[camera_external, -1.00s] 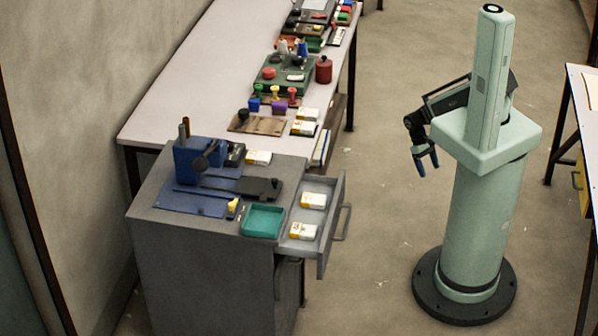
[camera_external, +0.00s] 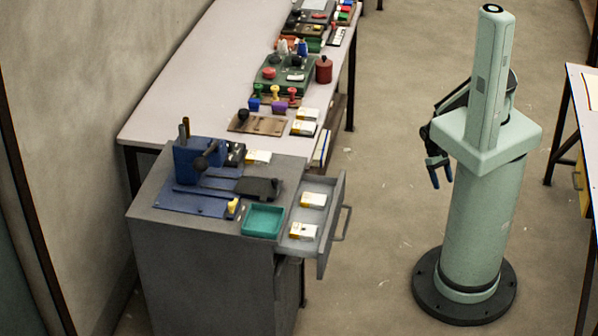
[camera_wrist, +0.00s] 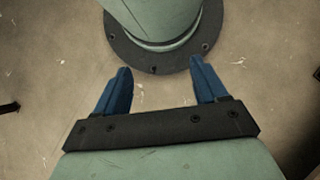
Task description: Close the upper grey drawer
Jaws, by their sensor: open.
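The upper grey drawer (camera_external: 333,222) is pulled out from the right side of the grey cabinet (camera_external: 205,275). Its bar handle (camera_external: 344,224) faces right, toward my arm. Two white-and-yellow boxes (camera_external: 313,200) lie inside it. My gripper (camera_external: 440,176) hangs in free air to the right of the drawer, close to my own column and well apart from the handle. In the wrist view its two blue fingers (camera_wrist: 162,88) are spread with nothing between them, above the floor. The drawer does not show in the wrist view.
A teal tray (camera_external: 263,236) and a blue device (camera_external: 200,158) stand on the cabinet top. A long table (camera_external: 190,85) behind holds stamps and boxes. Bare floor (camera_external: 385,225) lies between the drawer and my base. Another table (camera_external: 583,95) is at the right edge.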

